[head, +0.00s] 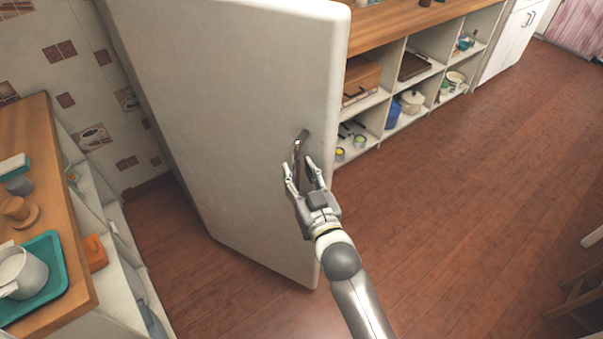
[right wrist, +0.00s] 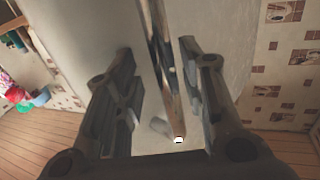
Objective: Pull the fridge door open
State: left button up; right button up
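The white fridge door (head: 230,90) is a tall, smooth panel with rounded edges in the middle of the head view. I cannot tell whether it stands ajar. Its metal handle (head: 301,140) is upright near the door's right edge. My right gripper (head: 299,166) is at the handle's lower part, its fingers pointing at the door. In the right wrist view the handle (right wrist: 163,70) runs between the two spread fingers (right wrist: 165,75), with a gap on each side. The fridge's inside is hidden. My left gripper is not in view.
A wooden counter (head: 60,195) with a teal tray (head: 48,285) and a white mug (head: 22,272) stands at the left. Open shelves (head: 400,75) with pots and boxes stand behind the door at the right.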

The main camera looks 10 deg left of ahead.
jog(key=v, duration=1.2)
jog(key=shift+d, duration=0.25)
jog(key=shift+w+f, duration=0.1)
jog(key=shift+w, duration=0.05)
